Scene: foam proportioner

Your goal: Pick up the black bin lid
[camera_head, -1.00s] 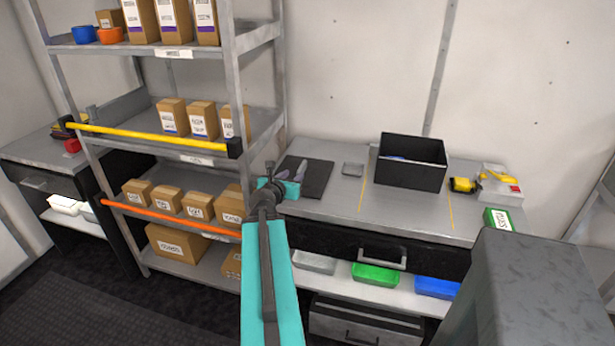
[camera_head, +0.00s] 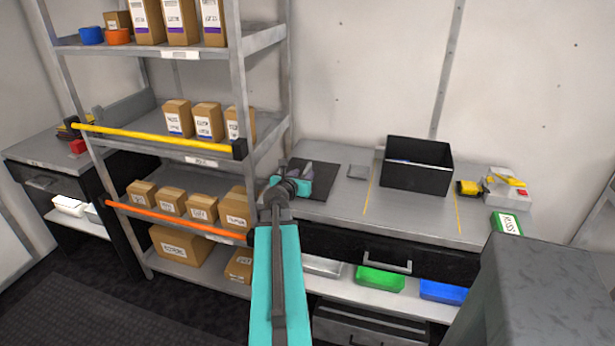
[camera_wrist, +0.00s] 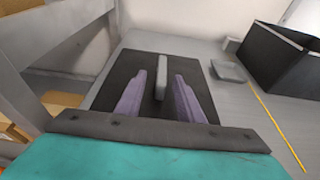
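The black bin lid (camera_head: 325,187) lies flat on the left part of the grey workbench, a dark square plate. In the wrist view the lid (camera_wrist: 143,63) has a grey bar-shaped handle (camera_wrist: 162,77) standing on its middle. My gripper (camera_head: 306,170) is over the lid in the head view and hides part of it. In the wrist view its two purple-grey fingers (camera_wrist: 159,77) are spread apart, with the handle showing between them. No contact with the handle is visible. The exact height above the lid is hard to tell.
An open black bin (camera_head: 418,178) stands on the workbench (camera_head: 400,212) to the right. A small grey tray (camera_head: 357,172) lies between it and the lid. A yellow-grey device (camera_head: 506,187) is farther right. The shelving rack (camera_head: 237,98) stands close on the left.

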